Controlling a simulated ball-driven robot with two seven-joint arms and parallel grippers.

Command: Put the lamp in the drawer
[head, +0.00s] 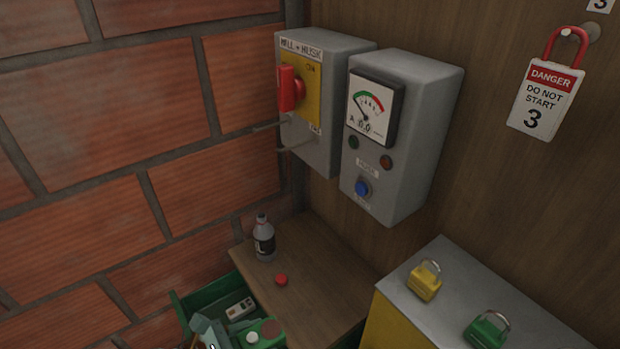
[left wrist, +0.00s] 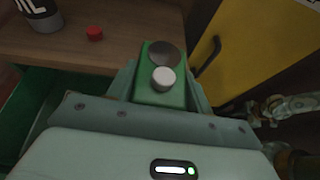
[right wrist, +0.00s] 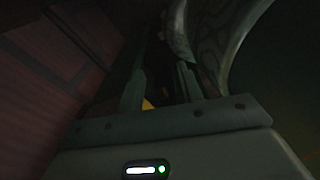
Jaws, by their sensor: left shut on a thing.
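The lamp, a small green box with a white knob and a dark round disc, sits between the fingers of my left gripper (left wrist: 162,88). Its green body (left wrist: 158,96) shows in the left wrist view, and the lamp shows at the bottom of the head view (head: 252,337). My left gripper is shut on it. The green drawer (head: 183,309) is open below the wooden bench, with a pale device (head: 240,309) inside. In the left wrist view the drawer (left wrist: 32,110) lies left of the lamp. My right gripper (right wrist: 160,85) shows dark, its fingers apart, with no held thing visible.
A bottle (head: 264,239) and a red cap (head: 281,280) stand on the bench (head: 325,285). A yellow cabinet with a grey top (head: 460,285) stands to the right, bearing a yellow padlock (head: 424,284) and a green padlock (head: 487,331). A brick wall (head: 90,150) bounds the left.

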